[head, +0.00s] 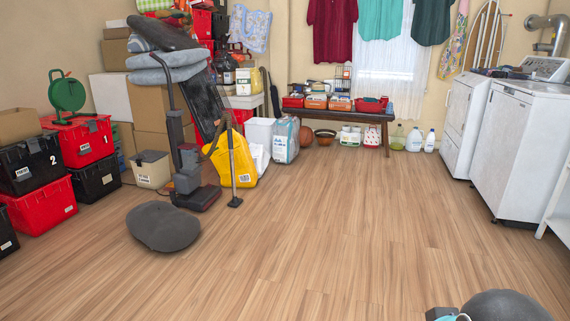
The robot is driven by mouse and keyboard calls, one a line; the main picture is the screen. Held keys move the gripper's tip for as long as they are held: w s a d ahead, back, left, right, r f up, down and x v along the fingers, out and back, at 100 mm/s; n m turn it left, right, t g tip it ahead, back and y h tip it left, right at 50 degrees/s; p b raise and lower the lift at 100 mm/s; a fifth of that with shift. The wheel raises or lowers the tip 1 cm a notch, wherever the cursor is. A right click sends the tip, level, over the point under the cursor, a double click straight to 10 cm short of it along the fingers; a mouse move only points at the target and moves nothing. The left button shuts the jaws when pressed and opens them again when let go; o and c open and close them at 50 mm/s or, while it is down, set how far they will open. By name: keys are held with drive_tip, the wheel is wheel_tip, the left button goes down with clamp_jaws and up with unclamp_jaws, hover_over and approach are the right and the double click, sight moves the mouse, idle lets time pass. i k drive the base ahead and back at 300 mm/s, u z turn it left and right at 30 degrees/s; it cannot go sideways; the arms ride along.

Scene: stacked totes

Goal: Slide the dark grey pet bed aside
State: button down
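A dark grey pet bed (163,227) lies on the wooden floor at the left, in front of an upright vacuum cleaner (187,175). It looks like a soft, rounded cushion with a small pale label on its upper left edge. Bare floor surrounds its front and right side. The vacuum's base stands just behind it; I cannot tell whether they touch. My gripper is not in view, so its state and any contact with the bed do not show.
Red and black totes (95,175) stand stacked along the left. White laundry machines (515,145) line the right wall. The middle floor (320,240) is clear.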

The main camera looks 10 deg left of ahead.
sight(162, 226)
drive_tip(key=u, duration=0.15)
drive_tip(key=i, duration=1.9)
drive_tip(key=u, duration=0.95)
drive_tip(key=i, duration=2.15)
drive_tip(key=u, duration=1)
drive_tip(key=i, duration=0.75)
drive_tip(key=u, duration=0.2)
